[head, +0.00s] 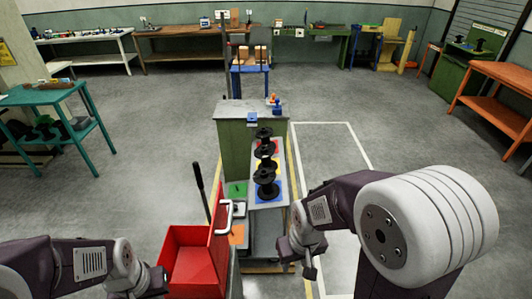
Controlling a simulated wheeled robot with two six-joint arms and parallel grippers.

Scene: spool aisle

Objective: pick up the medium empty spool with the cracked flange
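Several black spools stand in a row on a narrow grey stand (268,222) with coloured pads, ahead of me. The nearest spool (266,182) is over a blue pad, a middle one (265,153) is by a yellow pad, and the far one (264,134) is at the back. Cracks in the flanges are too small to tell. My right gripper (299,268) hangs to the right of the stand's near end, apart from the spools; its fingers look spread and empty. My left gripper (150,284) is low beside the red bin, and its fingers are unclear.
A red bin (194,262) stands before me, left of the stand. A green cabinet (236,145) is behind the stand. A teal table (45,96) is at left, with dark spools on its lower shelf. An orange bench (500,75) is at right. The floor on both sides is clear.

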